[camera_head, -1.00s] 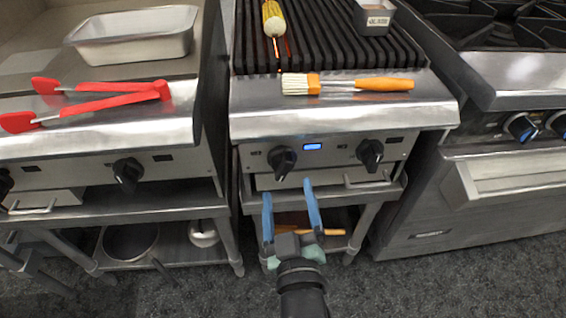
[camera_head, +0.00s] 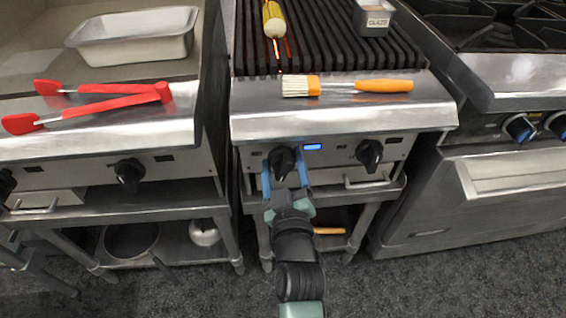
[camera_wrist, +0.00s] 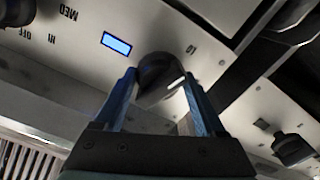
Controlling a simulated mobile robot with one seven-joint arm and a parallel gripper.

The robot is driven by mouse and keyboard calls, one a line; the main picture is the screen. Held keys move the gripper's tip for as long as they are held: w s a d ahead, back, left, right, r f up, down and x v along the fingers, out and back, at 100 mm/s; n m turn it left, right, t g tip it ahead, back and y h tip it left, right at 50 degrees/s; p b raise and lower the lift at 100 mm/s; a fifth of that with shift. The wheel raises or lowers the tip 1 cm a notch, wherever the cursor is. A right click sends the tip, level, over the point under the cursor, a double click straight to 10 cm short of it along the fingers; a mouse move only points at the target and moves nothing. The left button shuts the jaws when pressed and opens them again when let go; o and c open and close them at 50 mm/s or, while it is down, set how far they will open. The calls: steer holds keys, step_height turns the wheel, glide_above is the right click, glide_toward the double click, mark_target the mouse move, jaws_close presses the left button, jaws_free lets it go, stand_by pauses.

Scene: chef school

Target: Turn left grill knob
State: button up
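The left grill knob (camera_head: 282,161) is a black knob on the front panel of the middle grill, left of a lit blue display (camera_head: 313,147). My gripper (camera_head: 285,169) is open, its two blue fingers one on each side of the knob. In the wrist view the knob (camera_wrist: 158,76) sits between the fingertips of my gripper (camera_wrist: 160,90), with a white mark on its face. A gap seems to show beside it, and I cannot tell whether either finger touches it. The right grill knob (camera_head: 369,154) is black and apart from my gripper.
A brush with an orange handle (camera_head: 384,86) lies on the ledge above the panel. Red tongs (camera_head: 110,100) and a metal pan (camera_head: 135,42) are on the left griddle. A drawer handle (camera_head: 368,182) sticks out below the right knob.

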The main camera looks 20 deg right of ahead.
steer(key=c, duration=0.8)
steer(key=shift+m, duration=0.4)
steer(key=m+p, duration=0.1)
steer(key=m, duration=0.4)
steer(key=shift+m+p, duration=0.4)
steer(key=m, duration=0.5)
steer(key=shift+p, duration=0.4)
steer(key=shift+d, duration=0.1)
steer(key=o, duration=1.1)
